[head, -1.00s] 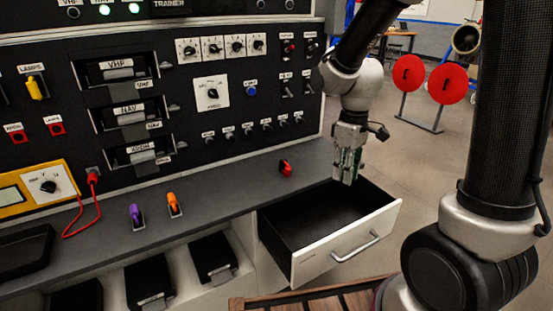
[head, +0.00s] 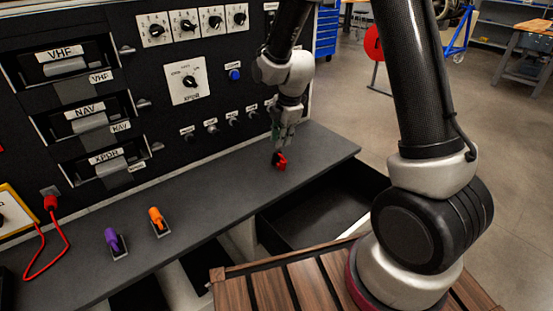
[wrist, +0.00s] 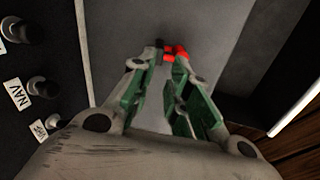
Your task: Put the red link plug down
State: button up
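The red link plug (head: 280,160) is at the right part of the grey bench top, near its front edge. My gripper (head: 280,146) points down at it from just above. In the wrist view the plug (wrist: 176,51) shows red with a dark part, right at the tips of my green-padded fingers (wrist: 165,62). A gap shows between the pads and narrows toward the tips. I cannot tell whether the tips press on the plug or only stand around it, nor whether the plug rests on the bench.
A purple plug (head: 112,239) and an orange plug (head: 157,217) stand in small holders to the left. An open drawer (head: 320,212) juts out below the bench. The black instrument panel (head: 150,105) rises behind. Bare bench top lies between the orange and red plugs.

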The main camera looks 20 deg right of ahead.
aim_at(278, 152)
jog(key=shift+n, duration=0.7)
jog(key=x, duration=0.8)
jog(key=shift+w+r, duration=0.1)
grip_shut()
